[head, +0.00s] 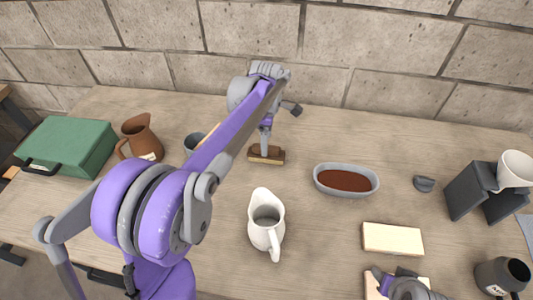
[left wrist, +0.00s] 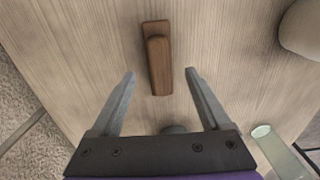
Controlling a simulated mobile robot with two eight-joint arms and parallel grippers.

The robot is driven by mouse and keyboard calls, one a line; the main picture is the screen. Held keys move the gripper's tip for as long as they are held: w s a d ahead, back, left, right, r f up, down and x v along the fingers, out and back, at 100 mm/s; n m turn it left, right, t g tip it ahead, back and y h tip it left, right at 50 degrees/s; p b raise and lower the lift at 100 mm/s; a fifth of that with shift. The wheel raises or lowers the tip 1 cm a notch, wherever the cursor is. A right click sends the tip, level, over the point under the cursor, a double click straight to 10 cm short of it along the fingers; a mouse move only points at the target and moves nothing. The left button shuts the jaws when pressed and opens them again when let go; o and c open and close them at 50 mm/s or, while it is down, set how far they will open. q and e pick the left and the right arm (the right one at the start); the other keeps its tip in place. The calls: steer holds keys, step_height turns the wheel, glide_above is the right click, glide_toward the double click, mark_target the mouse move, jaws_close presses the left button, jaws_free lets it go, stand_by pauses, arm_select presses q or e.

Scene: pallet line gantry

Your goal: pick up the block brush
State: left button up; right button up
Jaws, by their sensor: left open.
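The block brush (head: 267,159) is a small brown wooden block with a raised grip, lying on the table towards the wall. In the left wrist view the brush (left wrist: 158,60) lies lengthwise ahead, its near end between the fingertips. My left gripper (head: 265,148) is over the brush, partly hiding it in the head view. In the left wrist view the left gripper (left wrist: 160,73) is open, with one finger on each side and a gap to the brush. My right gripper (head: 405,285) is at the bottom edge of the head view; its fingers are not clear.
A white pitcher (head: 266,222) stands in front of the brush and a grey oval dish (head: 346,181) to its right. A cup (head: 193,142), brown jug (head: 142,137) and green box (head: 68,147) are left. Cream blocks (head: 392,239) and a dark stand (head: 470,194) are right.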

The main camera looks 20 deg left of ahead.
mark_target(275, 155)
arm_select(q)
step_height(275, 155, down, 5)
steer(key=shift+f, duration=0.15)
jaws_close()
stand_by(0.4)
